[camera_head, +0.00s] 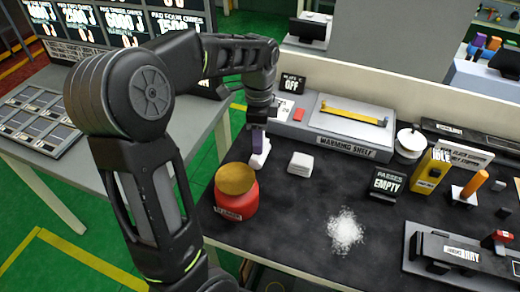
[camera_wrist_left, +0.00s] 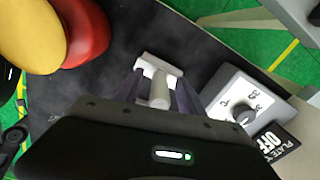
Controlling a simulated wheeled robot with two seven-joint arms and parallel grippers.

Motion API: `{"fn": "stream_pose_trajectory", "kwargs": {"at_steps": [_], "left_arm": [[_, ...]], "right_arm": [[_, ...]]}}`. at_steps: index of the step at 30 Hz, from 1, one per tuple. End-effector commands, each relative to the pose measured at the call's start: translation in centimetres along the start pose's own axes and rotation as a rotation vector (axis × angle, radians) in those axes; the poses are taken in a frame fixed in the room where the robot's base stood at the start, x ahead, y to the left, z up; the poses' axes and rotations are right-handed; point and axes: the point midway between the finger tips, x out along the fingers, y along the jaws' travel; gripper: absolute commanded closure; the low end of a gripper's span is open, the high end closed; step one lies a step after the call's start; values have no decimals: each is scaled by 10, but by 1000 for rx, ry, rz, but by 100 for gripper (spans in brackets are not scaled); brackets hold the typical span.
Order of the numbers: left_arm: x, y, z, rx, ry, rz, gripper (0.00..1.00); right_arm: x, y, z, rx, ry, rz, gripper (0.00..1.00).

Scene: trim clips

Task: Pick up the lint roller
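A white T-shaped thing, which I take to be the lint roller (camera_wrist_left: 159,88), is at the left part of the dark table. It has a wide white head and a short pale handle. In the head view the lint roller (camera_head: 261,157) is partly hidden under my left gripper (camera_head: 258,138). In the left wrist view my left gripper (camera_wrist_left: 158,88) has its fingers on either side of the handle, with gaps showing, so it looks open around it. My right gripper is not in view.
A red jar with a yellow lid (camera_head: 236,192) stands close to the left gripper. A white block (camera_head: 300,163) lies just right of it. The warming shelf (camera_head: 340,120) is behind. White fluff (camera_head: 345,230) lies on the table (camera_head: 290,215).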

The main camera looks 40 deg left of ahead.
Motion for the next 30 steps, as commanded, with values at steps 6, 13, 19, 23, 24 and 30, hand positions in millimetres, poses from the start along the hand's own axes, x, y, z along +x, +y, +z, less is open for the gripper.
{"fn": "stream_pose_trajectory", "kwargs": {"at_steps": [6, 13, 19, 23, 24, 30], "left_arm": [[0, 0, 0, 0, 0, 0, 71], [0, 0, 0, 0, 0, 0, 90], [0, 0, 0, 0, 0, 0, 100], [0, 0, 0, 0, 0, 0, 100], [0, 0, 0, 0, 0, 0, 100], [0, 0, 0, 0, 0, 0, 100]], "right_arm": [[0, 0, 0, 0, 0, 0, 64], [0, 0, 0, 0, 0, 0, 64], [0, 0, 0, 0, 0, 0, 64], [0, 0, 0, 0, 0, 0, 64], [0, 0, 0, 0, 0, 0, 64], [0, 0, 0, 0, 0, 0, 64]]}}
